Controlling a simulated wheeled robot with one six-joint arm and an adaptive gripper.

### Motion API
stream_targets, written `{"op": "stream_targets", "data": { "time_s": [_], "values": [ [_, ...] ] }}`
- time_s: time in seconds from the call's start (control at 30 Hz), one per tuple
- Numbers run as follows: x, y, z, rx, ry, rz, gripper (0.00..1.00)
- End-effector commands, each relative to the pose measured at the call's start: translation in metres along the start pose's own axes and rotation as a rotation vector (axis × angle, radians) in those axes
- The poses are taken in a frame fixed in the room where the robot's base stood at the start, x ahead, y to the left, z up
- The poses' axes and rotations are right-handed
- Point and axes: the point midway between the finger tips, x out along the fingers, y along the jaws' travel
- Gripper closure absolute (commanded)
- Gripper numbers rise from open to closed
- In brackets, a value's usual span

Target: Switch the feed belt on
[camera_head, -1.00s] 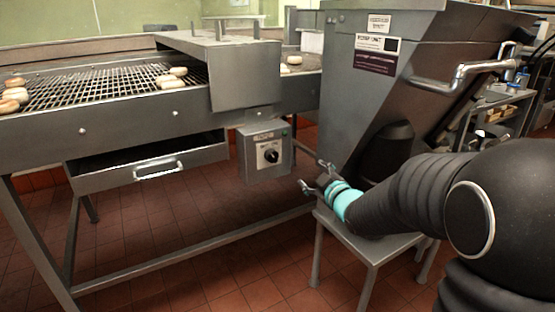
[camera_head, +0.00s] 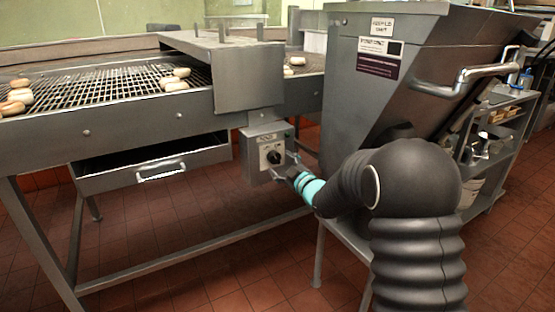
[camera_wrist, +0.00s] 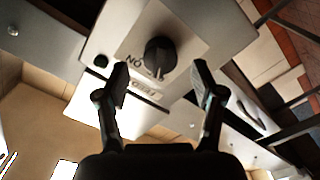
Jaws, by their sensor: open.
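The feed belt's control box (camera_head: 252,152) is a grey box hung under the conveyor's hood, with a white plate and a black rotary knob (camera_head: 274,157). In the wrist view the knob (camera_wrist: 160,55) shows above and between my fingertips, with "ON" lettering on the plate beside it. My gripper (camera_head: 284,168) is at the front of the box, just right of and below the knob. In the wrist view my gripper (camera_wrist: 160,75) has its two fingers apart, pointing at the knob, with nothing between them. Whether a fingertip touches the plate I cannot tell.
The mesh belt (camera_head: 110,85) carries several doughnuts (camera_head: 175,79). A drawer (camera_head: 150,165) stands below it. A large grey hopper (camera_head: 400,75) with a bent pipe handle is close on the right. A shelf (camera_head: 500,130) is behind it. The tiled floor (camera_head: 200,220) below is open.

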Motion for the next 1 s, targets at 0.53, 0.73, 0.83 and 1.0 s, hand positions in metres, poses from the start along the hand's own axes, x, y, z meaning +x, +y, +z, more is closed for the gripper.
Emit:
{"op": "stream_targets", "data": {
  "time_s": [0.53, 0.73, 0.83, 1.0],
  "values": [
    [0.035, 0.000, 0.000, 0.001, 0.000, 0.000, 0.32],
    [0.034, 0.000, 0.000, 0.001, 0.000, 0.000, 0.57],
    [0.034, 0.000, 0.000, 0.000, 0.000, 0.000, 0.82],
    [0.034, 0.000, 0.000, 0.002, 0.000, 0.000, 0.92]
  ]
}}
